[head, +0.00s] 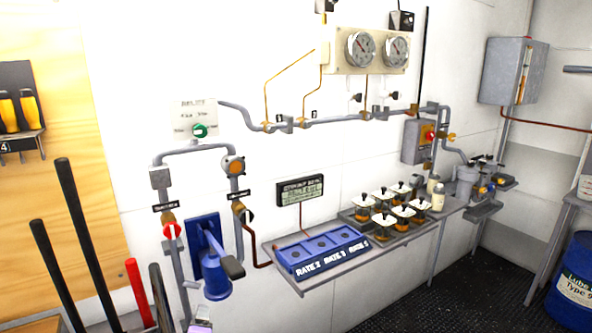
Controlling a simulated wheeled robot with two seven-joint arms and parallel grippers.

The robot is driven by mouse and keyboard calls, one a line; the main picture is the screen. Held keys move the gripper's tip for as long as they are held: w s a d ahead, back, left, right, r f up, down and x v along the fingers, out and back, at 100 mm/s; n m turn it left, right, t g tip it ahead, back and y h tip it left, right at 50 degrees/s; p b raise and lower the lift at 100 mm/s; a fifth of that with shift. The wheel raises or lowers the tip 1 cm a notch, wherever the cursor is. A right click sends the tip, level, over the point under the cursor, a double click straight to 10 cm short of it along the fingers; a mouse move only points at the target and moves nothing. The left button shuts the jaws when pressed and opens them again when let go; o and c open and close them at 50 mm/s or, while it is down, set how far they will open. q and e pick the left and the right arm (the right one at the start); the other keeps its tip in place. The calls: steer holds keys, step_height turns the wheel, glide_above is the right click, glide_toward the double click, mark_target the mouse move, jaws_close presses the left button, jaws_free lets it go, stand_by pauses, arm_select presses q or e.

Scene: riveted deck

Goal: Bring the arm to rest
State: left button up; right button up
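Neither of my grippers can be made out in the head view, and no arm link of mine is clearly seen. A small pale lavender piece (200,328) shows at the bottom edge, cut off by the frame; I cannot tell what it is. A blue wall-mounted device with a dark-ended lever (212,258) is just above it.
A grey shelf (380,244) on the white wall carries a blue three-socket block (318,249) and several white-topped jars (402,212). Pipes, valves and gauges (361,49) are above. Long black handles (82,240) stand at left. A blue drum (575,285) stands at right on dark floor.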

arm_select(q)
steer(key=s+d+f+m+g+h+p, duration=0.1)
steer(key=s+d+f+m+g+h, duration=0.2)
steer(key=f, duration=0.4)
steer(key=s+d+f+m+g+p, duration=0.1)
steer(key=s+d+f+m+g, duration=0.2)
steer(key=f, duration=0.5)
steer(key=s+d+f+m+g+h+p, duration=0.1)
steer(key=s+d+f+m+h, duration=0.15)
steer(key=s+f, duration=0.35)
steer(key=s+d+f+m+g+h+p, duration=0.1)
steer(key=s+d+f+m+g, duration=0.1)
steer(key=s, duration=0.6)
steer(key=s+d+f+m+g+h+p, duration=0.1)
steer(key=s+d+f+m+g, duration=0.2)
steer(key=s+f, duration=0.3)
steer(key=shift+s+d+f+m+g+h, duration=0.25)
steer(key=shift+s+f+m+g+h, duration=0.15)
steer(key=shift+s+g, duration=0.35)
